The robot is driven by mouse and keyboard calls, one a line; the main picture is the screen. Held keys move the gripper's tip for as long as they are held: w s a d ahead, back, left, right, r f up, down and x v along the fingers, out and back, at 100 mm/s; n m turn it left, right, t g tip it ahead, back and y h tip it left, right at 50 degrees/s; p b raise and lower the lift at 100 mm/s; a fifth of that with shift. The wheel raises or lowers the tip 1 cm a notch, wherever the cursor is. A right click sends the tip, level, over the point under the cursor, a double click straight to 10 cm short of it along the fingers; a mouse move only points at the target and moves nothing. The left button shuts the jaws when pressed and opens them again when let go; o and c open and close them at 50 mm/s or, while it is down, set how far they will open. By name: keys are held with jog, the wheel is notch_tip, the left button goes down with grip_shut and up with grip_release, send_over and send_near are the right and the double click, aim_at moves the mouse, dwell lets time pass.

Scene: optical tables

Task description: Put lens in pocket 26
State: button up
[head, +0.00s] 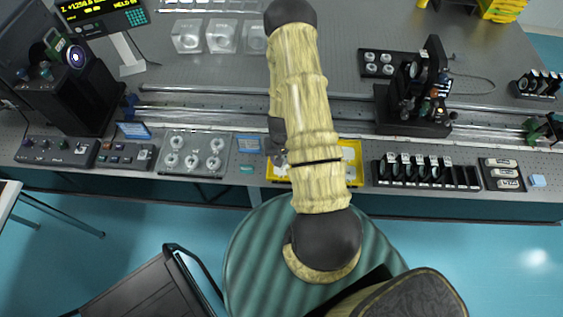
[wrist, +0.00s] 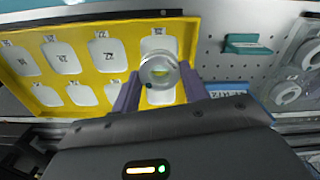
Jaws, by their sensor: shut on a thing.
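My gripper (wrist: 156,82) is shut on the lens (wrist: 159,68), a round clear disc in a pale ring, held between two purple fingers. The lens is in front of the yellow tray (wrist: 192,38) in the wrist view, overlapping a white pocket at the tray's right end. Whether it touches the tray cannot be told. The tray has two rows of white labelled pockets; the labels are too small and tilted to read surely, so I cannot pick out pocket 26. In the head view my arm covers much of the yellow tray (head: 356,160) and hides the lens.
A clear plate with several round pieces (head: 195,153) lies left of the tray. A small teal block (wrist: 246,44) sits beside the tray. A row of black holders (head: 425,171) stands to its right. Rails (head: 215,113) run behind the tray.

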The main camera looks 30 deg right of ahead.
jog(key=shift+f, duration=0.1)
jog(key=shift+f+p, duration=0.7)
jog(key=shift+f, duration=1.3)
jog(key=shift+f, duration=0.15)
jog(key=o, duration=0.7)
jog(key=shift+r+b, duration=1.4)
jog(key=shift+r, duration=4.8)
